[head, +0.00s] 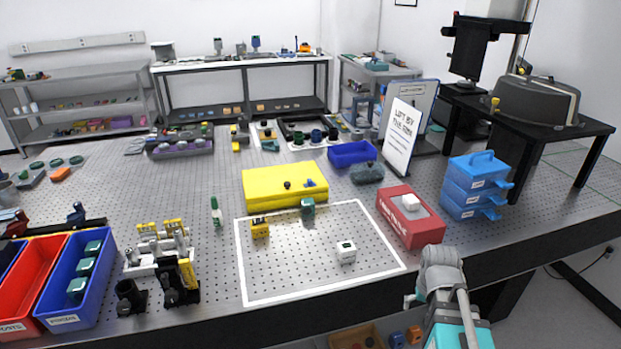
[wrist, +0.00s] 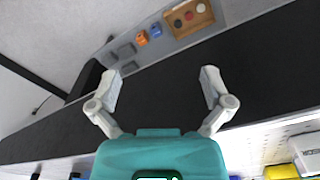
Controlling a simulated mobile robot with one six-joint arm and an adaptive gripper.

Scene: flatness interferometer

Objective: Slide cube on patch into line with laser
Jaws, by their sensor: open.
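A white cube (head: 346,254) with a dark mark on top sits on the patch (head: 290,275), a white-outlined area of the perforated table, right of its middle. A small yellow-and-black block (head: 260,228) and a dark green block (head: 308,208) stand at the patch's back part. I cannot tell for sure which thing is the laser; no beam shows. My gripper (wrist: 160,85) is open and empty in the wrist view, over the dark table side. In the head view my arm is at the lower right, outside the patch and apart from the cube.
A yellow box (head: 285,185) stands behind the patch. A red box (head: 410,222) with a white piece on top is to its right, near blue stacked cases (head: 475,188). A metal fixture (head: 162,250) and blue bin (head: 75,285) stand left. Bare patch surface surrounds the cube.

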